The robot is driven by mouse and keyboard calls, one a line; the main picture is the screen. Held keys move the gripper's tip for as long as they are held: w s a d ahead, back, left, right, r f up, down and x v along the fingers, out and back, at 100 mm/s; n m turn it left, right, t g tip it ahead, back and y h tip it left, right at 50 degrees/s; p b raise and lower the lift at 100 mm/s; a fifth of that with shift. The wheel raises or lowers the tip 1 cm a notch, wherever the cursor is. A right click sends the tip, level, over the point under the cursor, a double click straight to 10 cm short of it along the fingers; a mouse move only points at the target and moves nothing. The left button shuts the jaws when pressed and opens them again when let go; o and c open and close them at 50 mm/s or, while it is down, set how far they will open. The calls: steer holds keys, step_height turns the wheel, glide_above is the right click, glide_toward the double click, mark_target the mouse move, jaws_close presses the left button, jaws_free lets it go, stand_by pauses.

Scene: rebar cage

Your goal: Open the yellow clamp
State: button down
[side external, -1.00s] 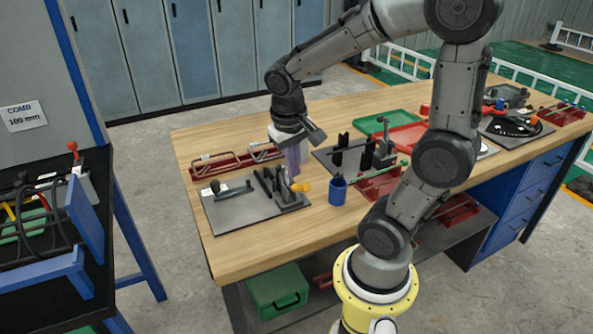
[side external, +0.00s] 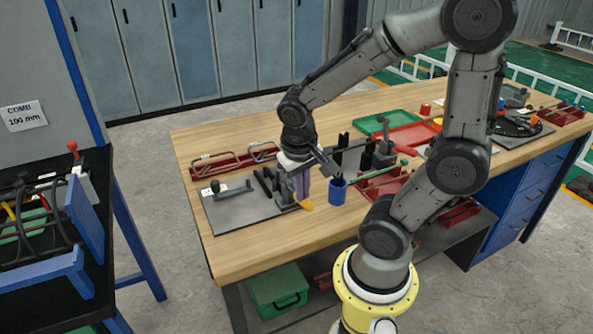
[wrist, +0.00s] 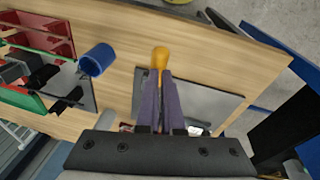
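The yellow clamp is a grey toggle clamp (side external: 284,190) with a yellow-orange handle (side external: 306,204), on the right end of a dark plate (side external: 240,213). Its handle points out to the right and downward. My gripper (side external: 302,198) is at the clamp, with its purple fingers pointing down right behind the handle. In the wrist view the handle (wrist: 160,58) shows just beyond the fingertips (wrist: 160,78). The fingers are close together and look shut. They overlap the handle in view; whether they touch it or have part of it between them is hidden.
A blue cup (side external: 338,191) stands close to the right of the clamp. Another fixture with upright black posts (side external: 343,150) and a red-handled clamp (side external: 385,152) lies farther right. A red rack (side external: 230,160) is behind the plate. Bare wood (side external: 262,250) lies in front.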

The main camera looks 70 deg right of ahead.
steer(key=shift+s+f, duration=0.25)
steer(key=shift+s, duration=0.05)
steer(key=s+a+v, duration=0.1)
steer(key=a+v, duration=0.1)
steer(key=v, duration=1.2)
steer(key=a+f+n+t, duration=0.1)
steer(key=n, duration=0.1)
steer(key=a+n+t+y, duration=0.1)
steer(key=n+t, duration=0.1)
steer(key=n, duration=0.1)
steer(key=a+f+n+t+y, duration=0.1)
steer(key=n+t, duration=0.1)
steer(key=shift+s+a+f+n, duration=0.3)
steer(key=shift+s+f, duration=0.05)
stand_by(1.3)
